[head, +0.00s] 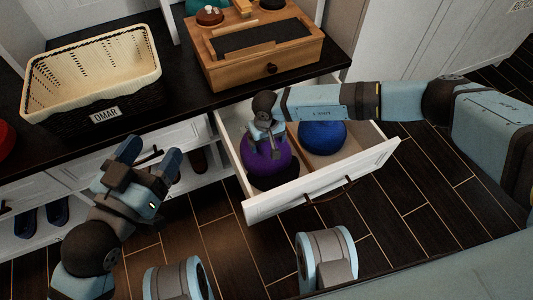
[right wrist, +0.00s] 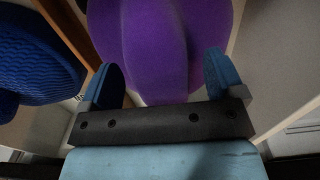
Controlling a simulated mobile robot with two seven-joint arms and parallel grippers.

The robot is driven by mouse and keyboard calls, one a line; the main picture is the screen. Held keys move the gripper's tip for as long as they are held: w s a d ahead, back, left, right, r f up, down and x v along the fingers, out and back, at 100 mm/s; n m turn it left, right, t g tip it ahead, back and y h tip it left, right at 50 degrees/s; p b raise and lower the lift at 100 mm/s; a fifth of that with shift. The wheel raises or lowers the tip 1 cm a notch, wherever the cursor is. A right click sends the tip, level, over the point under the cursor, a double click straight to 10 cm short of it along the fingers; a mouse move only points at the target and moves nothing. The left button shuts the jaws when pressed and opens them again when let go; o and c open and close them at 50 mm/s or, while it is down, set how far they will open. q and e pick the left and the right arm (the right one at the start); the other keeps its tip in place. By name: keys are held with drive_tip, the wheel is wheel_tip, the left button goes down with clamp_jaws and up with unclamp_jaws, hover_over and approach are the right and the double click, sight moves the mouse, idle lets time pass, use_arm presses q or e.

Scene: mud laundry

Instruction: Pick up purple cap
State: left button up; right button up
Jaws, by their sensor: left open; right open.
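The purple cap (head: 266,158) lies in the left part of an open white drawer (head: 264,206). In the right wrist view the purple cap (right wrist: 168,50) fills the upper middle, with a ridge of it between the fingers. My right gripper (head: 268,140) is over the cap, open, its two blue fingers (right wrist: 165,82) on either side of that ridge. I cannot tell whether the fingers touch it. My left gripper (head: 150,157) is open and empty in front of the counter, left of the drawer.
A blue cap (head: 322,137) lies in the drawer's right part, past a wooden divider; it also shows in the right wrist view (right wrist: 35,55). A wicker basket (head: 92,88) and a wooden box (head: 255,60) stand on the dark counter. Shoes (head: 56,211) sit on low shelves.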

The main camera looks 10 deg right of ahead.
drive_tip(key=shift+f, duration=0.4)
drive_tip(key=shift+r, duration=0.1)
drive_tip(key=c, duration=1.2)
drive_tip(key=shift+r, duration=0.1)
drive_tip(key=shift+c, duration=0.3)
